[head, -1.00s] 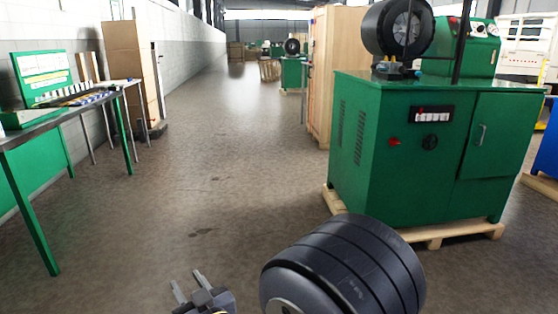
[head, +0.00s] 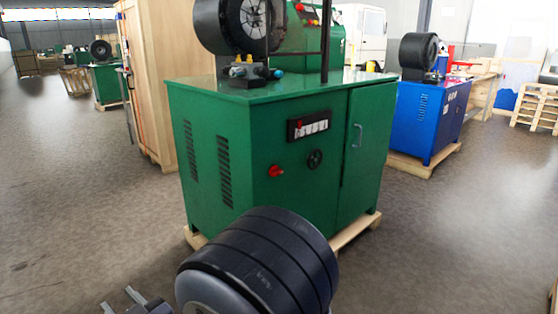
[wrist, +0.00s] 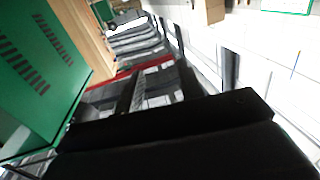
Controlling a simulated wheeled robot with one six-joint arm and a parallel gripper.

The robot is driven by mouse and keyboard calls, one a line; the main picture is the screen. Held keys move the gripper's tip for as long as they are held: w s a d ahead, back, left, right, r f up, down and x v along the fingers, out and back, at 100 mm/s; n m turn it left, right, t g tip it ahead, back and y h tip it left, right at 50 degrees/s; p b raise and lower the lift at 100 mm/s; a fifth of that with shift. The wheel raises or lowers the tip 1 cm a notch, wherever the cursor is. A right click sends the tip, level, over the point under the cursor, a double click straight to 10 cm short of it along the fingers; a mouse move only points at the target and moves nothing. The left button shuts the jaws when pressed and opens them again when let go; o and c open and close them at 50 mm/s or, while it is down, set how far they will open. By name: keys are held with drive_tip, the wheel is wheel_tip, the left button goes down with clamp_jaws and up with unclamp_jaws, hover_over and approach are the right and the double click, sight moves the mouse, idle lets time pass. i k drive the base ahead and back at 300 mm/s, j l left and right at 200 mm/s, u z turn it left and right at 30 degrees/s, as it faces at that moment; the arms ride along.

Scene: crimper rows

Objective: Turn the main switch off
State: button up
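The green crimper machine (head: 225,110) stands ahead on a wooden pallet in the head view. A red rotary switch (head: 276,171) sits on its front, left of a round black knob (head: 315,158) and below a small dark panel (head: 309,127). Which way the switch is turned is too small to tell. My gripper (head: 119,299) is low at the bottom left, its two fingers apart with nothing seen between them, away from the machine. The wrist view shows the machine's vented green side (wrist: 40,60); the switch is not seen there.
A tall wooden crate (head: 148,85) stands left of the machine. A blue machine (head: 425,115) on a pallet is at the right, with an empty pallet (head: 530,108) farther right. Floor is clear at left and right. My dark arm link covers part of the machine's lower front.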

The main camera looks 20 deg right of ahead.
sight(274, 170)
drive_tip(key=i+l+z, duration=0.2)
drive_tip(key=i+l, duration=0.3)
drive_tip(key=l, duration=0.25)
drive_tip(key=i+l+z, duration=0.2)
drive_tip(key=i+l, duration=0.35)
drive_tip(key=l, duration=0.35)
drive_tip(key=i+l, duration=0.1)
drive_tip(key=l, duration=0.3)
